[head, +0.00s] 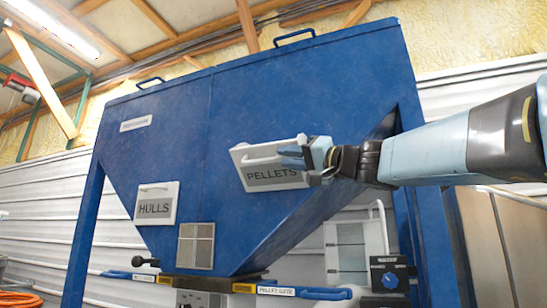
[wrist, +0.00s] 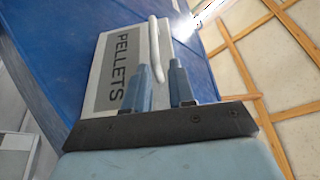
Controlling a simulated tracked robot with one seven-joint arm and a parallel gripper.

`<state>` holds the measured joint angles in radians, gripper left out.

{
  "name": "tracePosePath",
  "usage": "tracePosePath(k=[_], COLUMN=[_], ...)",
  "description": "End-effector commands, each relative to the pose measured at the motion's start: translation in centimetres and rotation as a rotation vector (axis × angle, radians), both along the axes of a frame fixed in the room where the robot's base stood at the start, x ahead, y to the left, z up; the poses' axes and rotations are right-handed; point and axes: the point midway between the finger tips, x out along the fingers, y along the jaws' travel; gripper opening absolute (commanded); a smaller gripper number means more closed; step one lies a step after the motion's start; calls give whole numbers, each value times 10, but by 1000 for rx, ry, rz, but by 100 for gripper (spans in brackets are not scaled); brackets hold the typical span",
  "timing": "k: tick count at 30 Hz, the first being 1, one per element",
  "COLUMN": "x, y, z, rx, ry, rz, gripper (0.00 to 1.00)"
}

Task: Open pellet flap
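The pellet flap (head: 272,178) is a white panel with a grey PELLETS label on the right part of the blue hopper's front. It appears to lie flat against the hopper. A pale bar handle (head: 262,160) runs along its upper part. My gripper (head: 293,156) is at the right end of this handle, partly covering it and the flap. In the wrist view, the flap (wrist: 105,55) and handle (wrist: 154,45) lie ahead. My two blue fingers (wrist: 160,68) are spread apart, with the handle's near end showing between them and gaps visible. Contact cannot be told.
The hopper (head: 205,110) has a HULLS flap (head: 157,203) at left and a small window (head: 196,246) below. Blue-handled slide gates (head: 305,292) sit under it. A control box with a blue knob (head: 390,279) is at lower right. A blue leg (head: 413,120) stands behind my arm.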

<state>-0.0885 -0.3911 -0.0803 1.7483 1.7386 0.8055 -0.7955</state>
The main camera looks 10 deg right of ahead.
Motion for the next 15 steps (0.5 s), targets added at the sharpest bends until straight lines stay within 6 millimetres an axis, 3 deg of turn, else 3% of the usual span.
tracePosePath(k=[6, 15], x=[-24, -36], y=[-27, -40], z=[-10, -16], rx=[0, 0], ry=[-1, 1], rz=[-2, -2], gripper=[23, 23])
